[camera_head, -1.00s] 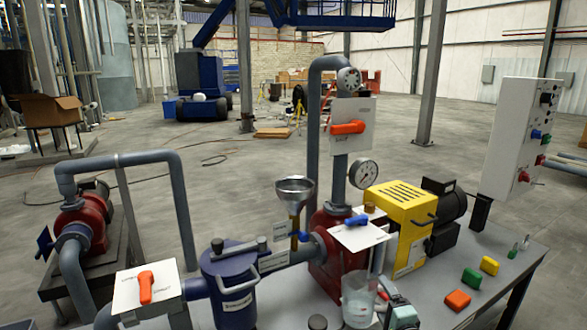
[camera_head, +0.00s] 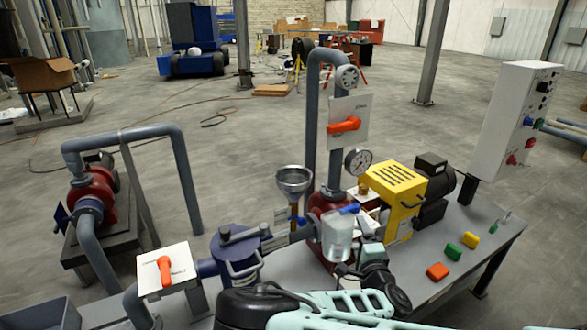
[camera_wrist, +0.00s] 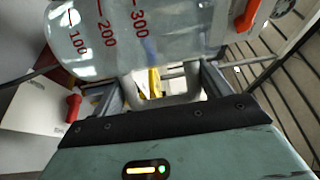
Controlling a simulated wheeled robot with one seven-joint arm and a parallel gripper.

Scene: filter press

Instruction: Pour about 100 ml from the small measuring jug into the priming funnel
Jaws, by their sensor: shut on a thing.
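The small measuring jug (camera_head: 338,238) is clear and looks upright. It is in front of the red pump, right of and lower in the picture than the priming funnel (camera_head: 294,181). The funnel is a grey metal cone on a brass stem, with its mouth up. My gripper (camera_wrist: 160,88) is shut on the jug's handle. In the wrist view the jug's wall (camera_wrist: 150,30) fills the top, with red marks 100, 200 and 300. The liquid level is hard to read. The funnel cannot be made out in the wrist view.
A blue-handled valve (camera_head: 349,209) and the red pump (camera_head: 328,202) are close behind the jug. The blue strainer pot (camera_head: 238,250) is left. Coloured blocks (camera_head: 438,271) lie on the bench at right.

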